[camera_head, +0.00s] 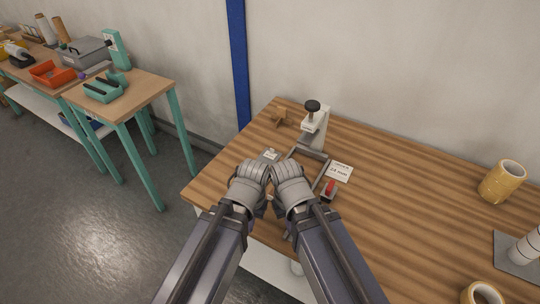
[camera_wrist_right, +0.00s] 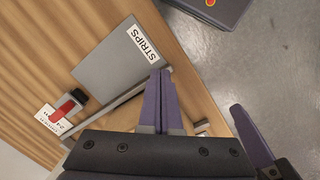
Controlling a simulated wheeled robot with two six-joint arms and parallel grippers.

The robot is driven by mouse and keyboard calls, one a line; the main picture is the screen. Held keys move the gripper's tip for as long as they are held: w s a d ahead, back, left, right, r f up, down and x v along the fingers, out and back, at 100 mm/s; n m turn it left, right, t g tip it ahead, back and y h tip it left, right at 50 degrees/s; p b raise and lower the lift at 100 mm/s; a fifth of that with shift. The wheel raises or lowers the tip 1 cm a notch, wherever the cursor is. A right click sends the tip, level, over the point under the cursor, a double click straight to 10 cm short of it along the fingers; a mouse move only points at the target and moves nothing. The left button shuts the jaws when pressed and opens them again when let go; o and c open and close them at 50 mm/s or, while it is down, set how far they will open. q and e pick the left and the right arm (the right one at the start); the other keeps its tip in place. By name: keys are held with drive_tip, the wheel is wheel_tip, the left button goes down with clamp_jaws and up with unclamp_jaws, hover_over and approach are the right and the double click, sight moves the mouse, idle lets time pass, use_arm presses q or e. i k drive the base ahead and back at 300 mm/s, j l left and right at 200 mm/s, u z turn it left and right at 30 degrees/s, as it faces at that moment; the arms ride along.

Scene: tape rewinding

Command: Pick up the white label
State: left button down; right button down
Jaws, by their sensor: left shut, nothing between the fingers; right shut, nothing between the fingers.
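The white label (camera_head: 339,172) lies on the wooden table, right of both grippers, with dark print on it. In the right wrist view the label (camera_wrist_right: 53,119) is at the left, partly covered by a red-handled tool (camera_wrist_right: 69,104). My left gripper (camera_head: 253,171) and right gripper (camera_head: 287,171) are side by side over the table's left part, almost touching. The right gripper's purple fingers (camera_wrist_right: 160,98) are shut and empty. The left gripper is shut and empty too; its fingertips are largely hidden in the head view.
A grey plate marked STRIPS (camera_wrist_right: 118,60) lies left of the right fingers. A white-and-black clamp device (camera_head: 313,127) stands behind the grippers. Tape rolls (camera_head: 502,181) are at the table's right. The table (camera_head: 420,210) between is clear.

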sight(271, 154)
drive_tip(key=j+z, duration=0.25)
drive_tip(key=j, duration=0.55)
drive_tip(key=k+j+z, duration=0.2)
drive_tip(key=j, duration=0.55)
drive_tip(key=i+j+z, duration=0.25)
drive_tip(key=j, duration=0.4)
drive_tip(key=i+j+z, duration=0.15)
drive_tip(key=j, duration=0.25)
drive_tip(key=i+j+z, duration=0.15)
drive_tip(key=i+j, duration=0.25)
drive_tip(key=j, duration=0.2)
drive_tip(key=i+z, duration=0.05)
